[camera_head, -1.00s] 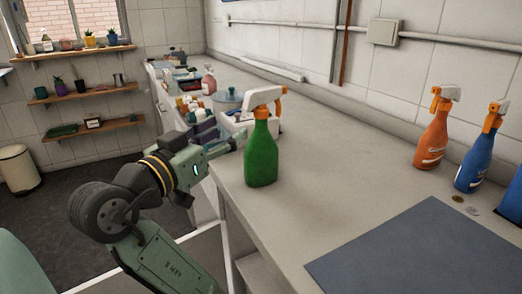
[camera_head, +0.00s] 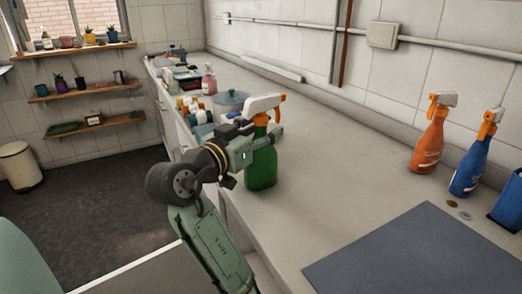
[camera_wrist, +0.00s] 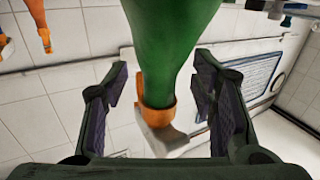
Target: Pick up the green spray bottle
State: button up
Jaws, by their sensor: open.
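The green spray bottle (camera_head: 261,165) stands upright on the counter near its front edge, with an orange collar and a white and orange spray head. My gripper (camera_head: 272,134) is at the bottle's upper part in the head view and hides some of it. In the wrist view the bottle (camera_wrist: 170,45) appears upside down, its orange neck and white head lying between the two fingers of my gripper (camera_wrist: 160,98). The fingers are open, with visible gaps on both sides of the neck.
An orange spray bottle (camera_head: 430,140) and a blue spray bottle (camera_head: 471,163) stand at the right by the wall. A dark grey mat (camera_head: 400,260) lies at the front right. A pot (camera_head: 230,103) and several other items stand behind the green bottle. The counter between bottle and wall is clear.

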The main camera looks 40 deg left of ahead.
jog(key=shift+c, duration=0.4)
grip_shut()
dwell(0.8)
